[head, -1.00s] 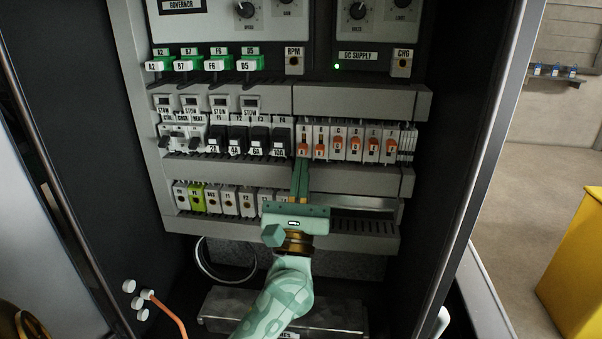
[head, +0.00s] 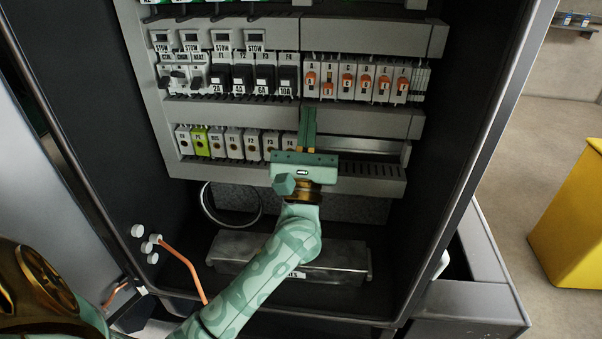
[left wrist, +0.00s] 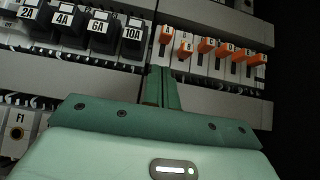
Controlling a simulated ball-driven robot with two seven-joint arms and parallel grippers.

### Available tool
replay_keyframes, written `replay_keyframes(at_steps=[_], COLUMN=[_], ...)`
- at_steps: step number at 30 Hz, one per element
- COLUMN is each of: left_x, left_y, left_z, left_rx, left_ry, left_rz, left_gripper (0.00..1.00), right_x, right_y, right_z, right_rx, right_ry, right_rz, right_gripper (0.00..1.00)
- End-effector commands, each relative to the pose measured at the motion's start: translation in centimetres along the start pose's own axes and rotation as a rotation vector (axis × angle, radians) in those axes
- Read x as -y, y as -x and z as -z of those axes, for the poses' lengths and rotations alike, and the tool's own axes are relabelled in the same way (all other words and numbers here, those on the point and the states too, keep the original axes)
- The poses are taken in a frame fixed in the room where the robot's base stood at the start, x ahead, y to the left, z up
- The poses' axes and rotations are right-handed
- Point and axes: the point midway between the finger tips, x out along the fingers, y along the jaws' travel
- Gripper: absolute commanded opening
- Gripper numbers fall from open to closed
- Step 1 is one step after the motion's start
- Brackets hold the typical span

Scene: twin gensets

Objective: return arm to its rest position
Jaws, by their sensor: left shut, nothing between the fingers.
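My left arm (head: 262,277) is pale green and reaches up into the open cabinet from the lower left. Its gripper (head: 307,128) is shut and empty, with the fingers pointing up in front of the grey duct below the row of orange-lever switches (head: 360,80). In the left wrist view the shut fingers (left wrist: 161,87) end just below the switches (left wrist: 207,47); I cannot tell if they touch anything. The second orange lever sits lower than the others. My right gripper is not in view.
Black fuse holders (head: 253,76) stand left of the switches, with a row of terminals (head: 225,143) below. The cabinet's side walls (head: 468,110) flank the arm. An orange cable (head: 183,262) is at lower left. A yellow box (head: 570,215) stands outside on the right.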

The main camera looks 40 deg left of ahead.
Motion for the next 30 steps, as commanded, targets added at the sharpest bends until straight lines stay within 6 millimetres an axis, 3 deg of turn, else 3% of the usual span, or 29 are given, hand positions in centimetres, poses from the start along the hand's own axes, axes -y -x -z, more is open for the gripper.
replay_keyframes(at_steps=[1, 3, 10, 15, 23, 26, 30], left_x=[0.1, 0.0, 0.0, 0.0, 0.2, 1.8, 6.0], left_y=[1.8, 3.5, 8.3, 9.9, 10.3, 11.2, 15.4], left_z=[0.5, 0.2, 0.2, 0.2, 0.1, -0.2, 0.0], left_rx=[-0.01, -0.008, -0.007, -0.006, -0.008, -0.009, 0.034], left_ry=[-0.005, -0.003, -0.002, -0.002, -0.026, -0.179, -0.673], left_rz=[0.007, 0.006, 0.004, 0.003, 0.022, 0.132, 0.491], left_gripper=[0.0, 0.0, 0.0, 0.0, 0.0, 0.0, 0.0], right_x=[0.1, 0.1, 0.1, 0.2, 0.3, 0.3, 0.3], right_y=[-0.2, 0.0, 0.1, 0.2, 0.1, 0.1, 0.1], right_z=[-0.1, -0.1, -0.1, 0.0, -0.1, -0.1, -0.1], right_rx=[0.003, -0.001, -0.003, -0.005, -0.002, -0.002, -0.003], right_ry=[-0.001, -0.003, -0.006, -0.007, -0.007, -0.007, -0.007], right_rz=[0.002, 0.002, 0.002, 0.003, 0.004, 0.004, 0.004], right_gripper=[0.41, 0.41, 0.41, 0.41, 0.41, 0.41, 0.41])
